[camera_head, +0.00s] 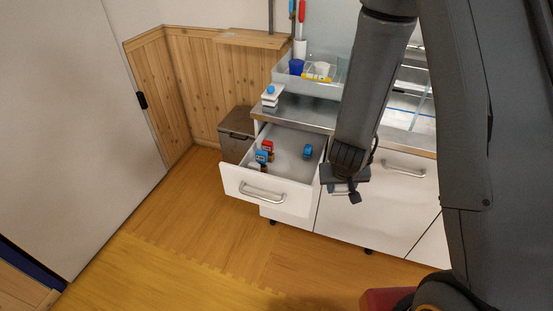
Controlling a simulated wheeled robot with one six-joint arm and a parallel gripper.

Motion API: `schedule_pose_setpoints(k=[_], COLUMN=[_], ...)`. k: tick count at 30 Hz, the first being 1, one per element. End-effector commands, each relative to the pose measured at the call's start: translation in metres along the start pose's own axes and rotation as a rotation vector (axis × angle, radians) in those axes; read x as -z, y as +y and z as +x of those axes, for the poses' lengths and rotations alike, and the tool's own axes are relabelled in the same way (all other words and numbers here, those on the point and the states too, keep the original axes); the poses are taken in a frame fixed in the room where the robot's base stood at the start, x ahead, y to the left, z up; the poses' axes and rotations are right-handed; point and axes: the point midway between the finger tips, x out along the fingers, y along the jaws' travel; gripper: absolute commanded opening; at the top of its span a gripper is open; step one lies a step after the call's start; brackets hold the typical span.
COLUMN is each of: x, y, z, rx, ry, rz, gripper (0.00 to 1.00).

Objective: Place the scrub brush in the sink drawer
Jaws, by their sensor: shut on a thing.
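The sink drawer (292,197) is pulled open below the counter, its white front and metal handle facing the room. Inside it are a blue-and-red item (264,154) near the front left and a small blue item (308,151) at the right. My gripper (346,188) is to the right of the drawer, outside its opening in the picture, pointing down in front of the cabinet. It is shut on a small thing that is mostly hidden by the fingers. I cannot tell its shape well enough to name it as the scrub brush.
A grey tray (335,91) with a blue cup (296,66) and a yellow item (317,77) stands on the counter (306,112). A white-and-blue item (271,97) is by the counter's left edge. A brown bin (236,127) stands left of the drawer.

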Motion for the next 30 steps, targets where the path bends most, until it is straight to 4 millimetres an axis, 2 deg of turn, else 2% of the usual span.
schedule_pose_setpoints(k=[1, 6, 18, 23, 30], x=[0.003, 0.006, 0.01, 0.017, 0.02], y=[0.003, 0.006, 0.011, -0.019, -0.066], z=[-0.019, -0.047, -0.082, -0.096, -0.137], rx=[0.0, 0.001, 0.002, 0.085, 0.225], ry=[0.001, 0.001, 0.001, -0.022, -0.074], rz=[0.0, -0.002, -0.004, -0.148, -0.468], gripper=[0.2, 0.2, 0.2, 0.2, 0.2])
